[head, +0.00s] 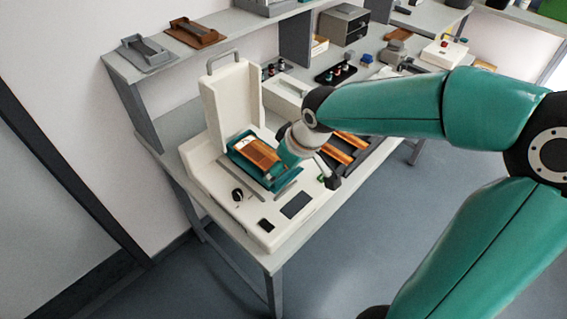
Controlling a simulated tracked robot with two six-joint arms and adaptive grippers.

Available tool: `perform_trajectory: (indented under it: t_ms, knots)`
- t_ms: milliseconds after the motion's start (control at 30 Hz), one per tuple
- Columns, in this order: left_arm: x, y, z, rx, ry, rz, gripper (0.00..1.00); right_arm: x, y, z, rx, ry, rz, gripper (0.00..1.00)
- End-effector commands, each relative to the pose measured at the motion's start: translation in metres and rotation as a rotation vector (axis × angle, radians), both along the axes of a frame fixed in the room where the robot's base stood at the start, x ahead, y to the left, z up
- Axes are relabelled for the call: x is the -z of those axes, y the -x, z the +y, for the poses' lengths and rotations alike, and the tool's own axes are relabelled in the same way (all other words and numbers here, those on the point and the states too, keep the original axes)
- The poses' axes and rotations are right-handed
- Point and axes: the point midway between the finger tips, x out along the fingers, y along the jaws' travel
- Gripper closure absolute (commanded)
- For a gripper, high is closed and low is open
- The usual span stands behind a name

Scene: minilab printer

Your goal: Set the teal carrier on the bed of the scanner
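The white scanner (265,238) stands on the near left end of the bench with its lid (226,108) raised upright. The teal carrier (238,149), with an orange-brown strip in it, is at the scanner bed, lying roughly flat. I cannot tell whether it rests fully on the bed or is slightly above it. My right arm reaches in from the right, and my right gripper (283,164) is at the carrier's right side. Its fingertips are hidden or merge with the carrier, so its grip is unclear. My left gripper is not in view.
A black tray with orange strips (346,148) lies right of the scanner, partly behind my arm. A shelf above holds a grey carrier (146,52) and a brown carrier (195,33).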

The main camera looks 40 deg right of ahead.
Motion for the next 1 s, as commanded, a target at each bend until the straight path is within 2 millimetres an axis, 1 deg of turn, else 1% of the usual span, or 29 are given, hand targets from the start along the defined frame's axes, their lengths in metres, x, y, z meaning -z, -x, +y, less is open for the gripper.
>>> perform_trajectory:
  t_ms: [33,200,500,1000]
  knots:
    - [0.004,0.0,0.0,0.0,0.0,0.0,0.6,0.006,-0.002,-0.001,0.003,0.0,0.0,0.57]
    - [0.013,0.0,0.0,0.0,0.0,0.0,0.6,0.019,-0.009,-0.002,0.006,0.001,0.001,0.57]
    - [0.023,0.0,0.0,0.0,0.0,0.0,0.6,0.034,-0.02,-0.001,0.008,0.0,0.0,0.57]
    - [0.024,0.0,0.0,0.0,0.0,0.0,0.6,0.036,-0.022,-0.002,0.01,0.0,-0.001,0.57]
